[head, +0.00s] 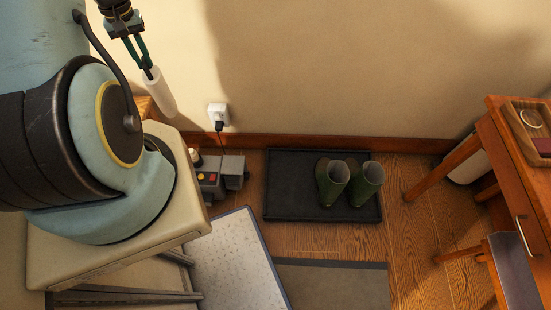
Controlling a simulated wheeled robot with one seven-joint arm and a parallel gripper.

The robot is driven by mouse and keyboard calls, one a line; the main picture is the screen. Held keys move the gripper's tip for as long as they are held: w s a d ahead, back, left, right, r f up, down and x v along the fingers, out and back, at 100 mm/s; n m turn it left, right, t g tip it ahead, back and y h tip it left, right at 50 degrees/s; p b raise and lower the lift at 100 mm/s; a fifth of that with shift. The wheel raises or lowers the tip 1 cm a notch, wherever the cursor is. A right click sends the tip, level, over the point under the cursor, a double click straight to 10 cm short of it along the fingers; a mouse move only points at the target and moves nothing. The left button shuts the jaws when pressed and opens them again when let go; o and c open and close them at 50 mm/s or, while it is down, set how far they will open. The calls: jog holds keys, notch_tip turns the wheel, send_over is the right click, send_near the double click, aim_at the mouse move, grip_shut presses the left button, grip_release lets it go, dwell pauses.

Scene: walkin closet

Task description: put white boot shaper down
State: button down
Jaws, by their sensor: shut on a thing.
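My gripper (146,67) is at the upper left of the head view, in front of the wall. It is shut on the white boot shaper (160,95), a pale cylinder that hangs tilted below the fingertips. The boot shaper appears held up in the air, left of the wall socket. My arm fills much of the left side and hides what lies behind it.
Green boots (348,182) stand upright on a black tray (285,200) by the wall. A grey device (218,175) with coloured buttons sits left of the tray, plugged into a wall socket (218,115). A wooden table (497,140) stands at right. Floor mats lie in front.

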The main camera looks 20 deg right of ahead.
jog(key=w+d+f+m+b, duration=0.1)
jog(key=d+f+m+b, duration=0.2)
jog(key=d+f+b, duration=0.8)
jog(key=w+d+f+m+b, duration=0.1)
jog(key=d+f+m+b, duration=0.3)
jog(key=d+f+b, duration=0.7)
jog(key=s+d+f+m+b, duration=0.3)
jog(key=d+f+b, duration=0.5)
jog(key=f+b, duration=0.6)
jog(key=s+d+f+m+b, duration=0.35)
jog(key=d+f+b, duration=0.55)
jog(key=f+b, duration=0.45)
notch_tip(320, 180, down, 9)
jog(key=b, duration=0.6)
jog(key=shift+s+a+r, duration=0.15)
jog(key=shift+a, duration=0.05)
jog(key=shift+y, duration=0.3)
jog(key=c, duration=1.3)
grip_release()
jog(key=o, duration=0.5)
jog(key=shift+c, duration=0.2)
